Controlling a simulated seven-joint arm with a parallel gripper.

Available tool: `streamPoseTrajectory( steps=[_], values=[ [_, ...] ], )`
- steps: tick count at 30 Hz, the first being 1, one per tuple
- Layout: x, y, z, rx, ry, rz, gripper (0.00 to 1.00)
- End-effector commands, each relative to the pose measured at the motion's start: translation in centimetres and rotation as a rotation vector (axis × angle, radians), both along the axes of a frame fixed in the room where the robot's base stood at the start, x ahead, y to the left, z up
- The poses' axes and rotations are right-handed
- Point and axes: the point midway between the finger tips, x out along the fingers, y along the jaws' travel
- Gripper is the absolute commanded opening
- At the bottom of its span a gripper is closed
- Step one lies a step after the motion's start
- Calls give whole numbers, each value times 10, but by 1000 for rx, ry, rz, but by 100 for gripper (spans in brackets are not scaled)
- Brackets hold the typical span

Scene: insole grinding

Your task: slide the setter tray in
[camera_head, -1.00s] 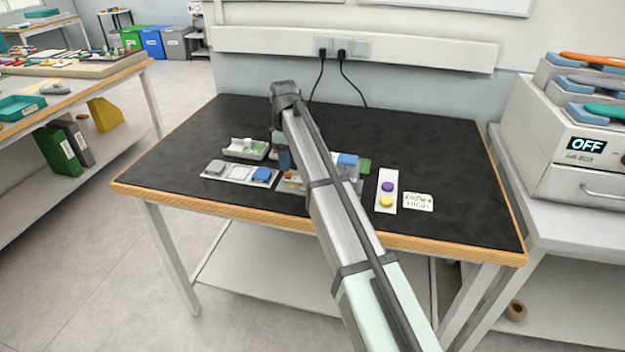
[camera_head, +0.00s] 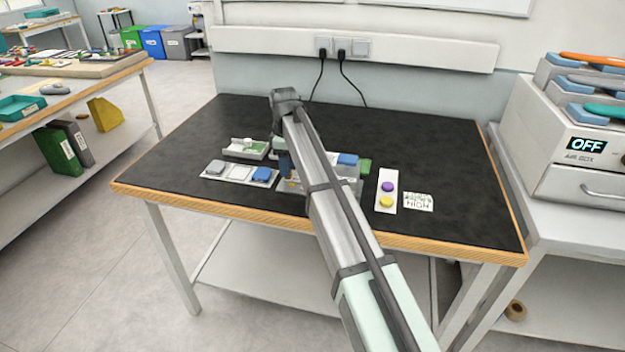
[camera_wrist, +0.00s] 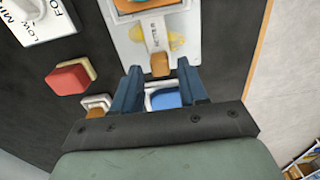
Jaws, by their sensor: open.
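What looks like the setter tray shows in the wrist view as a pale plate with a narrow tongue and an orange-brown knob (camera_wrist: 160,64) at its near end. My gripper (camera_wrist: 160,75) has two blue fingers, open, one on each side in front of the knob. I cannot tell whether they touch it. In the head view my gripper (camera_head: 284,162) is low over the table's middle, next to a grey device (camera_head: 346,184). My arm hides much of the device and the tray there.
A white strip (camera_head: 238,173) with grey and blue blocks and an open grey tray (camera_head: 236,152) lie to the left. A white panel with purple and yellow buttons (camera_head: 387,188) and a card (camera_head: 418,202) lie right. The black tabletop (camera_head: 440,150) is clear at the right and back.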

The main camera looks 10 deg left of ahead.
Motion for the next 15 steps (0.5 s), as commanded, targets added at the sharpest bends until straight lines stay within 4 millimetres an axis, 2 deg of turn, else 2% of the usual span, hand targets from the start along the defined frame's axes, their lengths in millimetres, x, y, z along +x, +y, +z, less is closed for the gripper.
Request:
streamPoseTrajectory(
  steps=[15],
  values=[
    [0,0,-10,0,0,0,43]
  ],
)
